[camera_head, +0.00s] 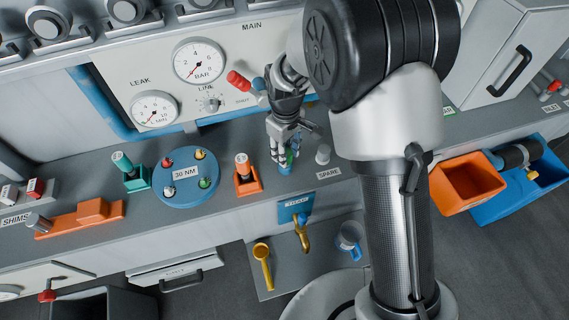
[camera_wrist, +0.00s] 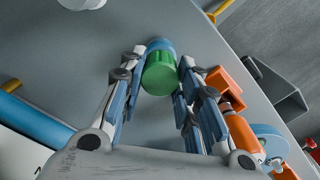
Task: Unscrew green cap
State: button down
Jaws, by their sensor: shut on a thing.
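The green cap (camera_wrist: 159,76) sits on top of a small blue cylindrical body (camera_wrist: 160,46) in the wrist view. In the head view the blue body (camera_head: 285,169) stands on the grey bench, and the cap is mostly hidden by my fingers. My gripper (camera_head: 285,154) points down over it from above. In the wrist view my gripper (camera_wrist: 163,72) has a finger on each side of the cap and is shut on it. I cannot tell whether the cap has turned on the body.
A blue round plate (camera_head: 166,187) marked 30 NM, with several coloured knobs, lies to the left. An orange holder (camera_head: 248,184) stands between. A pale cylinder (camera_head: 323,154) is close on the right by the SPARE label. The gauge panel (camera_head: 243,64) rises behind.

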jog(key=shift+r+p, duration=0.35)
jog(key=shift+r, duration=0.1)
jog(key=shift+r+p, duration=1.65)
jog(key=shift+r, duration=0.5)
